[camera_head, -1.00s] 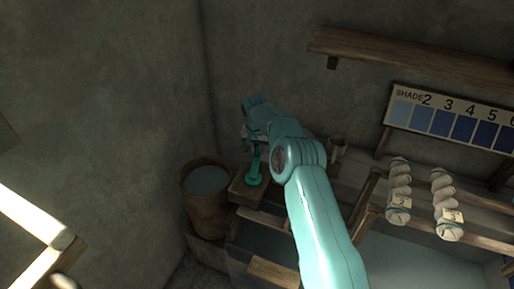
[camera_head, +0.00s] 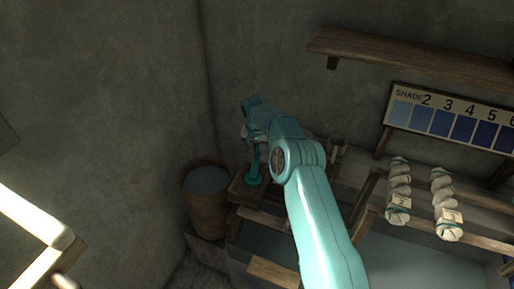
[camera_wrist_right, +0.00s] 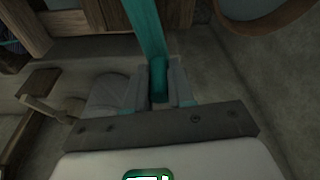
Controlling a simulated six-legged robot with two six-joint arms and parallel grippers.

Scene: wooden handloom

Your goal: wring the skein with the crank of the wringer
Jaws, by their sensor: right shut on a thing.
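My right gripper (camera_wrist_right: 160,88) is shut on the teal crank handle (camera_wrist_right: 159,72) in the right wrist view. A teal bar (camera_wrist_right: 147,25) of the crank runs up from the handle. In the head view my right arm reaches to the back corner and hides most of the gripper and crank. A teal wringer stand (camera_head: 254,178) shows below my wrist, on a wooden ledge. I cannot make out a skein on the wringer. My left gripper is out of view.
A brown bucket (camera_head: 204,214) of liquid stands left of the wringer. A small cup-like vessel (camera_head: 337,148) is right of my wrist. A shade board (camera_head: 450,124) and a wooden shelf (camera_head: 412,58) are on the back wall. A pale trough (camera_head: 415,268) lies at lower right.

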